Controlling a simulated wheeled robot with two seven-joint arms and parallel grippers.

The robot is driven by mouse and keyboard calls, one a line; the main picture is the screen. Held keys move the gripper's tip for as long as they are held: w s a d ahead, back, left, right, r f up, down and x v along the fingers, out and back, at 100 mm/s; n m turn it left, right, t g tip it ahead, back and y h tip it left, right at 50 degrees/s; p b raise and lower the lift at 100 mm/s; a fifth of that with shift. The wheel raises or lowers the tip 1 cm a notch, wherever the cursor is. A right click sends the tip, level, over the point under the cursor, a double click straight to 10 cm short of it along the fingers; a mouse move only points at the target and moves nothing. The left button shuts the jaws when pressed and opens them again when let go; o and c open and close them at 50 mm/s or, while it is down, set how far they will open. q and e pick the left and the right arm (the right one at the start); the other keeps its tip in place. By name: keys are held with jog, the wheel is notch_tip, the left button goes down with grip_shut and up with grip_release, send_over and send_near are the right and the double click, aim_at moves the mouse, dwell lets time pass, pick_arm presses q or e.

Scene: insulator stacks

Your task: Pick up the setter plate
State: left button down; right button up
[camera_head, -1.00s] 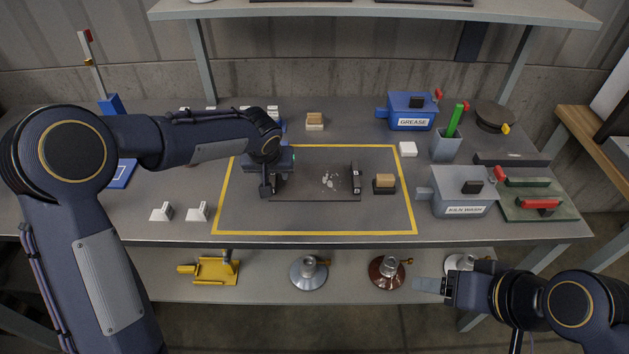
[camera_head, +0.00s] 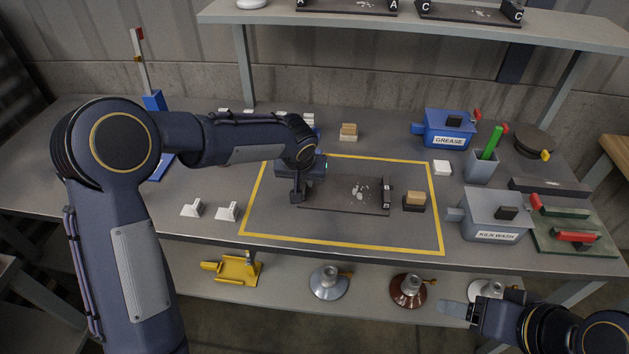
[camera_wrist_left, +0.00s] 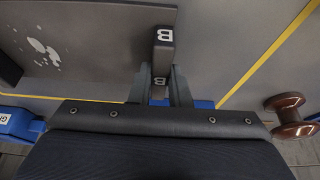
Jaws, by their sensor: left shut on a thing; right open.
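The setter plate (camera_head: 340,195) is a thin dark plate with white patches, lying inside the yellow outline on the bench. It has an upright dark block at each end; the right one (camera_head: 386,192) is clear in the head view. My left gripper (camera_head: 298,192) is at the plate's left end, shut on the end block marked B (camera_wrist_left: 163,52). In the left wrist view the fingers stand on either side of this block, and the plate (camera_wrist_left: 95,40) reaches to the upper left. I cannot tell whether the plate touches the bench. My right gripper (camera_head: 456,311) is open and empty, low at the right.
A small tan block on a dark base (camera_head: 414,202) stands just right of the plate. Kiln wash (camera_head: 494,218) and grease (camera_head: 448,130) containers are farther right. White stands (camera_head: 227,211) sit at the front left. A shelf (camera_head: 420,30) hangs above the back.

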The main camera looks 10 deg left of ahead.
pick_arm(q)
jog(key=shift+r+p, duration=0.3)
jog(key=shift+r, duration=0.15)
notch_tip(320, 180, up, 3)
jog(key=shift+w+f, duration=0.1)
jog(key=shift+f, duration=0.1)
jog(key=s+d+r+b, duration=0.1)
jog(key=s+d+r, duration=0.1)
jog(key=s+r, duration=0.8)
jog(key=s, duration=0.4)
jog(key=shift+d, duration=0.25)
jog(key=shift+w+a+f+b, duration=0.3)
jog(key=shift+w+f+b, duration=0.55)
jog(key=shift+w+f, duration=0.75)
jog(key=shift+w+a+f+b, duration=0.25)
jog(key=shift+w+f+b, duration=0.65)
jog(key=shift+w+f, duration=0.75)
jog(key=shift+w+a+f+b, duration=0.3)
jog(key=shift+w+f+b, duration=0.55)
jog(key=shift+w+f, duration=0.75)
jog(key=shift+w+a+f+b, duration=0.2)
jog(key=shift+w+f+b, duration=0.1)
jog(key=shift+w+f, duration=0.65)
jog(key=shift+w+a+f+b, duration=0.2)
jog(key=shift+w+f, duration=0.45)
jog(key=shift+w, duration=0.55)
jog(key=shift+f, duration=0.2)
